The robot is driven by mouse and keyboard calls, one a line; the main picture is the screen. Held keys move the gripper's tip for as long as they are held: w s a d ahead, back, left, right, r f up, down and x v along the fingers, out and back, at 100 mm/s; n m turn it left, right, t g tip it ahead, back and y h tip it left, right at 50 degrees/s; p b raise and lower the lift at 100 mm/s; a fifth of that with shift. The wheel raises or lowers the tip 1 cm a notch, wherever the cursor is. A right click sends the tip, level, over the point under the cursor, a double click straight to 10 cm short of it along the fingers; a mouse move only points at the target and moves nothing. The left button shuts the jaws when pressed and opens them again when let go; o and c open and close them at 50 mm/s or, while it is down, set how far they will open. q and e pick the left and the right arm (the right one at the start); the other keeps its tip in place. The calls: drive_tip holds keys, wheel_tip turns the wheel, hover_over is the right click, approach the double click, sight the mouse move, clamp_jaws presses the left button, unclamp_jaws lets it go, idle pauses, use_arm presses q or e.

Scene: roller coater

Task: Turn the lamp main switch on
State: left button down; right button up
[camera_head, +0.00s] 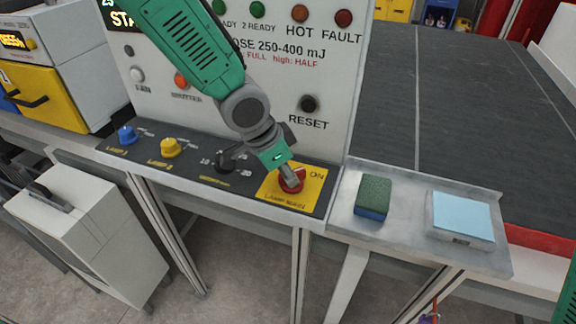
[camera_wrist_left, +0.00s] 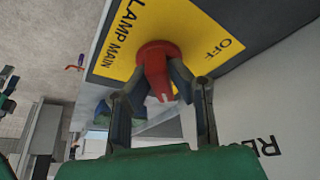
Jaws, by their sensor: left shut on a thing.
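The lamp main switch is a red rotary knob (camera_head: 291,184) on a yellow plate (camera_head: 270,196) at the right end of the dark control panel. "ON" shows right of the knob; the "OFF" side is hidden by my arm in the head view. My left gripper (camera_head: 288,177) reaches down onto the knob and is shut on it. In the left wrist view, the fingers (camera_wrist_left: 165,88) sit on both sides of the red knob (camera_wrist_left: 155,60), with "OFF" readable at its right. I cannot tell the knob's exact setting. My right gripper is not in view.
Left along the panel are a black knob (camera_head: 228,163), a yellow knob (camera_head: 170,147) and a blue knob (camera_head: 127,135). A RESET button (camera_head: 308,103) is above. A green-and-blue sponge (camera_head: 373,196) and a light-blue pad (camera_head: 461,216) lie on the metal shelf (camera_head: 408,221).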

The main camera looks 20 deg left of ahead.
use_arm(q)
drive_tip(key=shift+w+r, duration=0.1)
drive_tip(key=shift+w, duration=0.1)
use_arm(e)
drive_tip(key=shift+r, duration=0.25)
use_arm(q)
drive_tip(key=c, duration=1.5)
unclamp_jaws()
drive_tip(key=shift+w+d, duration=0.1)
drive_tip(key=shift+w, duration=0.05)
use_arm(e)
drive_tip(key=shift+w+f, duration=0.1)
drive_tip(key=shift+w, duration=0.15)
use_arm(q)
drive_tip(key=v, duration=1.1)
drive_tip(key=shift+r, duration=0.25)
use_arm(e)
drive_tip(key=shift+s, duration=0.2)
